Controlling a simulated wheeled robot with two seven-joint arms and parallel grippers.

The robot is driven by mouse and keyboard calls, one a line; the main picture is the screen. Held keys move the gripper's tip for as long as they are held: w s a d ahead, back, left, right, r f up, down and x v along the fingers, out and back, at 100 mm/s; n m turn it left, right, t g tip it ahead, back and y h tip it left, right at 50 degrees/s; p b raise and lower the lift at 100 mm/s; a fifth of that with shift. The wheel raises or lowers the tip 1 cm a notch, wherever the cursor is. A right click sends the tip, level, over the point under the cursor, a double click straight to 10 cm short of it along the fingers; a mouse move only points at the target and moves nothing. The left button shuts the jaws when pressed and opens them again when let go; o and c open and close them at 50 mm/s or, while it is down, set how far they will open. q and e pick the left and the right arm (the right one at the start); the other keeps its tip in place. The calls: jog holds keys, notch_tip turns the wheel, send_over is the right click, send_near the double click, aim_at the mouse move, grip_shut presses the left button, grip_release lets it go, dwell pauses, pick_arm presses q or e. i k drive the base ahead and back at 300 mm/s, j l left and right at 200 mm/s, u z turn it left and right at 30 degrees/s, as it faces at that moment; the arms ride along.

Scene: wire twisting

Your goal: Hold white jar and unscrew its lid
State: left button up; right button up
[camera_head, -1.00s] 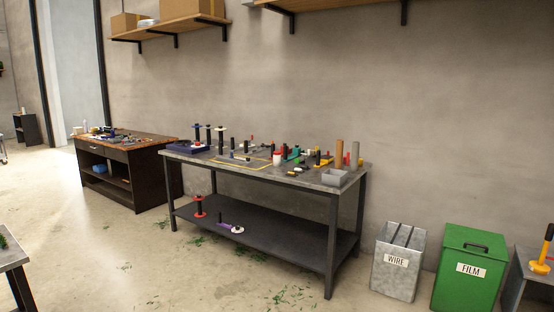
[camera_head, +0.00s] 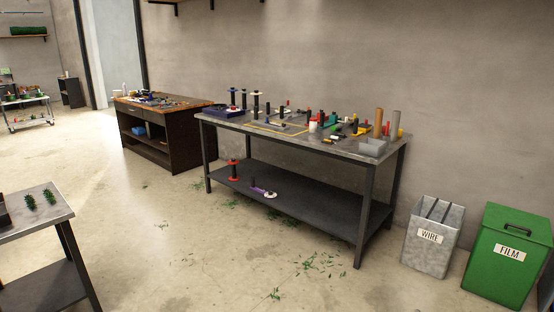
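Neither of my grippers is in view.
Spools, a wooden cylinder (camera_head: 378,122) and a grey tray (camera_head: 372,147) crowd the bench. A wire bin (camera_head: 431,252) and green film bin (camera_head: 507,262) stand at right. A brown table (camera_head: 184,145) is behind left, a grey table (camera_head: 35,229) near left. Open floor lies between.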

aim_at(313, 126)
jog(key=i, duration=1.7)
jog(key=i+z, duration=0.1)
jog(key=i, duration=0.55)
jog(key=i+j+z, duration=0.15)
jog(key=i, duration=0.5)
jog(key=i+j+z, duration=0.1)
jog(key=i, duration=0.6)
jog(key=i+j+z, duration=0.25)
jog(key=i, duration=0.2)
jog(key=i+j+z, duration=0.3)
jog(key=i, duration=0.15)
jog(key=l, duration=0.1)
